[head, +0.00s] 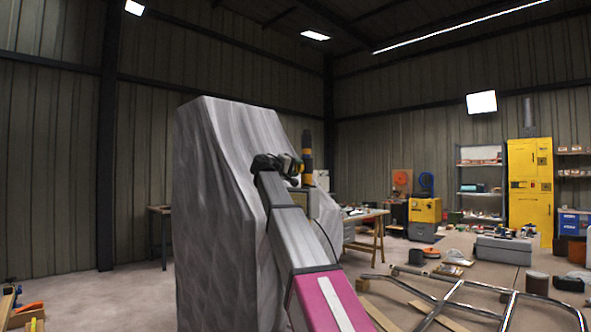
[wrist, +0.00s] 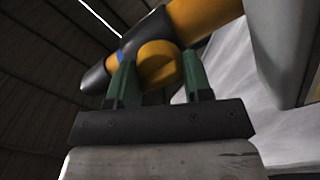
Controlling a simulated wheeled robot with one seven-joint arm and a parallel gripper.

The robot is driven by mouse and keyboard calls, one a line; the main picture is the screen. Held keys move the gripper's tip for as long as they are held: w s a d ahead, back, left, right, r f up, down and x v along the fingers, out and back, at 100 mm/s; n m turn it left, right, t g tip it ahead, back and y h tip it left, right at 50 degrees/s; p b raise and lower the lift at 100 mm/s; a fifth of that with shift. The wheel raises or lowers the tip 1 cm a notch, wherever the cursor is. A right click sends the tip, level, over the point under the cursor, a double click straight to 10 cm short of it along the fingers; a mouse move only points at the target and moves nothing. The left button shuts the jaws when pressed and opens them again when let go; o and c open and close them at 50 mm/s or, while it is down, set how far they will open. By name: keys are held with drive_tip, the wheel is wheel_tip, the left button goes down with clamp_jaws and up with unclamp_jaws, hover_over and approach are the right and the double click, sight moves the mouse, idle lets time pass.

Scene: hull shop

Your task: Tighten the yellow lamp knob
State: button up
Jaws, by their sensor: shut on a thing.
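The yellow lamp knob (wrist: 158,64) sits between the two green fingers of my gripper (wrist: 158,82) in the wrist view, and the fingers are shut on it. The knob joins the side of a yellow and dark lamp body (wrist: 200,16) with a small blue mark. In the head view the lamp (head: 307,150) stands upright just beyond the end of my arm. My gripper (head: 284,164) is beside it there, and the knob itself is hard to make out behind it.
A large grey draped shape (head: 215,215) stands close to the left of my arm. Bent metal tubing (head: 470,290) lies at the lower right. A wooden-legged table (head: 367,215), a yellow cabinet (head: 530,185) and shelves (head: 480,185) stand further back. Open floor (head: 100,295) is at left.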

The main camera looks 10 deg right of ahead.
drive_tip(key=shift+m, duration=0.5)
drive_tip(key=o, duration=0.9)
drive_tip(key=v, duration=1)
drive_tip(key=shift+s+a, duration=0.25)
drive_tip(key=shift+a, duration=0.05)
